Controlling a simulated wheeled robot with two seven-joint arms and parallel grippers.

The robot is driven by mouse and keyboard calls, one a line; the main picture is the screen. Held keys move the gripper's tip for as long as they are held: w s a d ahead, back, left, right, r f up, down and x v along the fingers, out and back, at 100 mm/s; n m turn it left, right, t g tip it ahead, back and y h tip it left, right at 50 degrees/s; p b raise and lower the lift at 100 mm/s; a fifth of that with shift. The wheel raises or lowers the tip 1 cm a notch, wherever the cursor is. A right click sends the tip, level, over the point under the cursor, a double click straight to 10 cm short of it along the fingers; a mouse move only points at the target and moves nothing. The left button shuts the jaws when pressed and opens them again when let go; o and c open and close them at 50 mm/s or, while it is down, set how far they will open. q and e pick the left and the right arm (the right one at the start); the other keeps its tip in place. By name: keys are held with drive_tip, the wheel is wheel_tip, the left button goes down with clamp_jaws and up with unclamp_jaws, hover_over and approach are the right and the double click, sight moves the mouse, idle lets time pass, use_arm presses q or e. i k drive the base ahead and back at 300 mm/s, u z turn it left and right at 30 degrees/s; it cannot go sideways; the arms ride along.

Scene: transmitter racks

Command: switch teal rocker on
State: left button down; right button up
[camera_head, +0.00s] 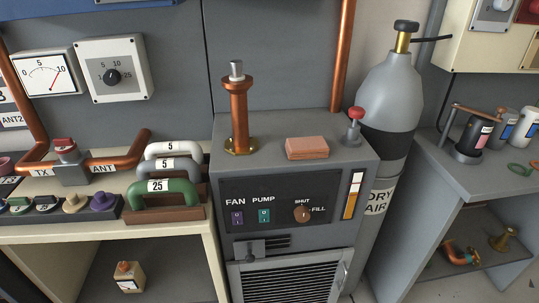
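The teal rocker (264,215) sits under the label PUMP on the dark front panel (285,186) of the grey cabinet in the middle. It is too small to tell which way it is tipped. A purple rocker (237,218) sits just to its left under the label FAN. A brown round knob (302,214) marked SHUT and FILL is to its right. Nothing covers the teal rocker. Neither of my grippers shows in the head view.
A copper post (239,115) and a pink block (307,148) stand on the cabinet top. A latch (250,250) and louvred grille (290,280) are below the panel. Green handle (165,193) lies left; grey gas cylinder (392,95) stands right. Space before the panel looks clear.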

sight(264, 214)
drive_tip(key=z, duration=2.55)
drive_tip(key=k, duration=0.95)
drive_tip(key=u, duration=2.6)
drive_tip(key=i, duration=0.5)
drive_tip(key=z, duration=0.05)
